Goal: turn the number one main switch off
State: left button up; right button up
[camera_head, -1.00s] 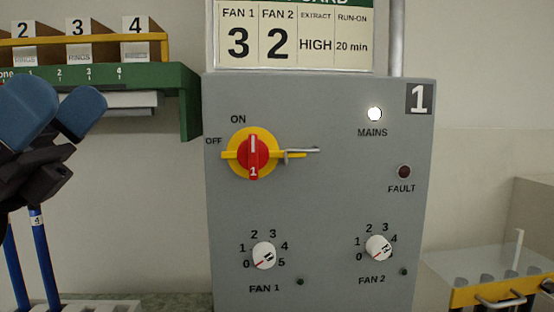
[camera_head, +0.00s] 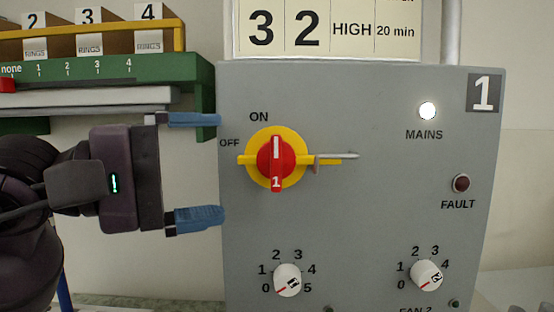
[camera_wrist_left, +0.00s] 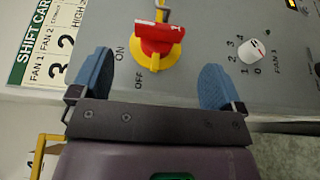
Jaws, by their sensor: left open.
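The number one main switch (camera_head: 276,162) is a red knob on a yellow disc on a grey panel (camera_head: 350,220) marked 1. Its red handle stands upright, with the white mark at the top toward ON. A metal pin or hasp (camera_head: 335,157) sticks out at its right side. My left gripper (camera_head: 208,168) is open and empty just left of the switch, its two blue fingers apart, one above the other. In the left wrist view the red handle (camera_wrist_left: 158,32) shows ahead, between and beyond the fingers (camera_wrist_left: 160,80), not touched. My right gripper is not in view.
The lit MAINS lamp (camera_head: 427,111) and dark FAULT lamp (camera_head: 461,183) are at the panel's right. The FAN 1 dial (camera_head: 287,280) and FAN 2 dial (camera_head: 427,275) sit below. A green shelf (camera_head: 175,75) with ring boxes is above my left arm.

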aim_at(264, 163)
pick_arm(q)
jog(key=x, duration=0.7)
jog(key=shift+s+r+p, duration=0.1)
jog(key=shift+p, duration=0.3)
jog(key=shift+w+d, duration=0.3)
jog(key=shift+d, duration=0.4)
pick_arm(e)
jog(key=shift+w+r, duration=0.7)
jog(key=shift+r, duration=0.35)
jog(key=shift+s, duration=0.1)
